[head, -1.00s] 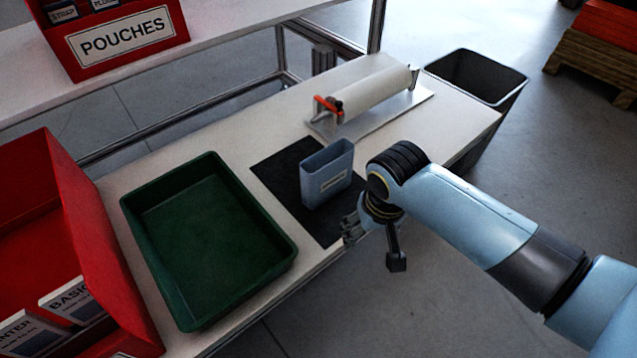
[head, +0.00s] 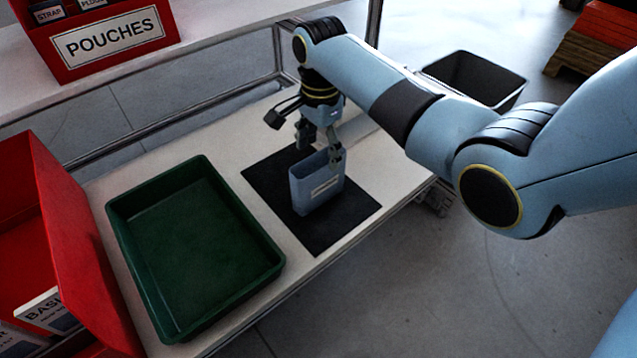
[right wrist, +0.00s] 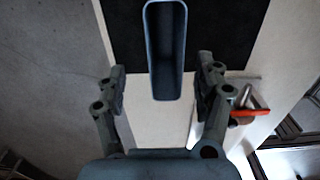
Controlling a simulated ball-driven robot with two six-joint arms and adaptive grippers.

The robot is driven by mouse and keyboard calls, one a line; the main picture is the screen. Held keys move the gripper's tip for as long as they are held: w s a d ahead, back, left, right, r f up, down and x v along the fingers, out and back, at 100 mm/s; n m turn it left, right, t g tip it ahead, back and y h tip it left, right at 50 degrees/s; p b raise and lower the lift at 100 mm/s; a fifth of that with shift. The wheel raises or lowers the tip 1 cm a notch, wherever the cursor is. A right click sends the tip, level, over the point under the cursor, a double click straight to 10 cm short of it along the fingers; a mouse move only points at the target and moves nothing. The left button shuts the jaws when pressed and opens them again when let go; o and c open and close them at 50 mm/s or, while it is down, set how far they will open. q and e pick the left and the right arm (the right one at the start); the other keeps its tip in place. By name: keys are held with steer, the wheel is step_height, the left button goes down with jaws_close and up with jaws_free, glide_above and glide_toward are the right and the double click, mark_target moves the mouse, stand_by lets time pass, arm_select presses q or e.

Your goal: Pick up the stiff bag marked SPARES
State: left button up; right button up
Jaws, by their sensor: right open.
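The stiff bag (head: 316,187) is a blue-grey, open-topped upright pouch with a small pale label, too small to read. It stands on the black mat (head: 345,212). In the right wrist view the bag (right wrist: 165,88) shows from above with its opening facing the camera. My right gripper (head: 320,152) is over the far side of the bag, pointing down. In the right wrist view its fingers (right wrist: 162,92) are spread wide, one to each side of the bag's near end, with nothing held. My left gripper is not in view.
A green tray (head: 275,268) stands left of the mat. A red bin (head: 85,250) is farther left. A red POUCHES box (head: 150,57) sits on the shelf behind. A black bin (head: 510,90) stands beyond the table. The roller is mostly hidden by my arm.

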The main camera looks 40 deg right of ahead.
mark_target(319, 175)
step_height(319, 175, down, 4)
steer(key=shift+r+b, duration=0.1)
steer(key=shift+b, duration=0.3)
steer(key=f, duration=0.1)
steer(key=f+b, duration=0.1)
steer(key=f, duration=0.1)
steer(key=f+b, duration=0.1)
steer(key=f, duration=0.1)
steer(key=shift+w+f, duration=0.15)
steer(key=shift+w, duration=0.2)
steer(key=c, duration=1.2)
steer(key=shift+c, duration=0.2)
steer(key=shift+r, duration=0.2)
